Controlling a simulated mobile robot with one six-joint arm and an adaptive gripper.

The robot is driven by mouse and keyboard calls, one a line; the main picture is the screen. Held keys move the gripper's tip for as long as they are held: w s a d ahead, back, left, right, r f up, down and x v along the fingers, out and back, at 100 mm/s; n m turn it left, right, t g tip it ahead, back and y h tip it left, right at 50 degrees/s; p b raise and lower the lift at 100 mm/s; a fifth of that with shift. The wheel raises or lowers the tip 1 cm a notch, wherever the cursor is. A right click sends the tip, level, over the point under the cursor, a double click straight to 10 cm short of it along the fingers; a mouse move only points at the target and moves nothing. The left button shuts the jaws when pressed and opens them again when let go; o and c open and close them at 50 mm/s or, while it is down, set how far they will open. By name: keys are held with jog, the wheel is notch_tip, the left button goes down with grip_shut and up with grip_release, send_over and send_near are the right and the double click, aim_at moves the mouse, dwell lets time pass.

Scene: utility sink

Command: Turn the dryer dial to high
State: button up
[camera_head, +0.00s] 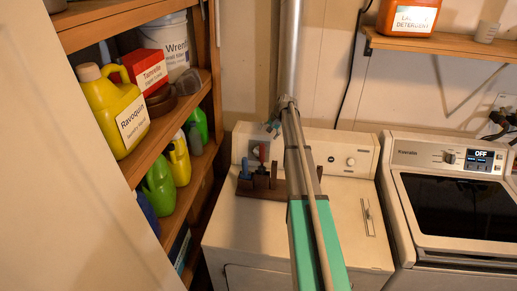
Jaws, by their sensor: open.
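The white dryer (236,232) stands in the middle, with a raised control panel (310,143) along its back. A small round light knob (351,162) shows on the panel's right part, and a small dark button (331,159) is left of it. A grey square dial area (254,147) is on the panel's left part, partly covered by tool handles. My gripper (274,124) is at the far end of my arm, above the panel's left-centre edge. It is open, small and partly hidden by my arm; nothing shows in it. I cannot read any dial setting.
A dark tool holder (265,188) with blue and red handles stands on the dryer in front of the panel. A wooden shelf (160,144) with bottles is at left. A washer (396,188) stands at right. A vertical pipe (287,45) rises behind the dryer.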

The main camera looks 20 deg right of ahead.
jog(key=shift+s+d, duration=0.35)
jog(key=shift+d, duration=0.15)
jog(key=shift+w+a+f, duration=0.1)
jog(key=shift+f, duration=0.05)
jog(key=b+x, duration=1.2)
jog(key=x, duration=0.1)
jog(key=shift+f, duration=0.25)
dwell(0.4)
dwell(0.3)
jog(key=c, duration=1)
jog(key=shift+b, duration=0.3)
